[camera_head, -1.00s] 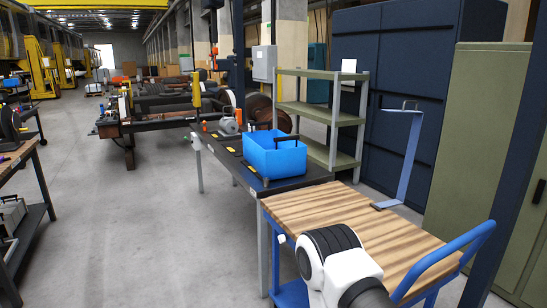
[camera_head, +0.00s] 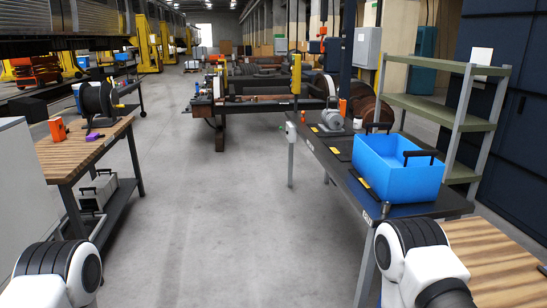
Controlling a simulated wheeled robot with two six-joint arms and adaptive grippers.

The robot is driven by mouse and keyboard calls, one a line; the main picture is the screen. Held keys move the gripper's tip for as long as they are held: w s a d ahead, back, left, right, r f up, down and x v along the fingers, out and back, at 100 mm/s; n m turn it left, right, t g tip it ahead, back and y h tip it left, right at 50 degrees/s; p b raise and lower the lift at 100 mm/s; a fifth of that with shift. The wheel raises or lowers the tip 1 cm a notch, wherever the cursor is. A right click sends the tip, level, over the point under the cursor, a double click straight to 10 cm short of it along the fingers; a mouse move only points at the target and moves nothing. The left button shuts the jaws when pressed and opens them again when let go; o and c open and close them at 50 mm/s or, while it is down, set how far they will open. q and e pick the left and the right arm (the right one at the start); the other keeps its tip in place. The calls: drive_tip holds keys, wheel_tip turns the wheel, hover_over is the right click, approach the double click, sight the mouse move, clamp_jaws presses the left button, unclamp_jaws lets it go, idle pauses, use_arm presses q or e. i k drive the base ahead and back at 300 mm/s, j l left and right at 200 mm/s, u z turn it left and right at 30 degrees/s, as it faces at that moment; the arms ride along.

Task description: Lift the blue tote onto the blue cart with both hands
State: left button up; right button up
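The blue tote (camera_head: 398,172) is an open box with dark handles, upright on the near end of a dark-topped workbench (camera_head: 330,158) at the right. The blue cart has a striped wooden top (camera_head: 490,258) at the lower right, in front of the bench's near end; most of it is cut off by the frame or behind my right arm. White and black links of my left arm show at the lower left and of my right arm at the lower right. Neither gripper is in view. Nothing of mine touches the tote.
A wooden-topped bench (camera_head: 58,155) with a black reel (camera_head: 98,100) and small items stands at the left. A green-grey shelf rack (camera_head: 440,108) is behind the tote, with dark blue cabinets (camera_head: 510,130) beyond. The grey floor (camera_head: 228,230) between the benches is clear.

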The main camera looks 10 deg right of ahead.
sight(497, 289)
drive_tip(key=i+z, duration=0.1)
drive_tip(key=i, duration=0.55)
drive_tip(key=i+j+z, duration=0.1)
drive_tip(key=i, duration=0.55)
drive_tip(key=i+j+z, duration=0.1)
drive_tip(key=i, duration=0.5)
drive_tip(key=j, duration=0.1)
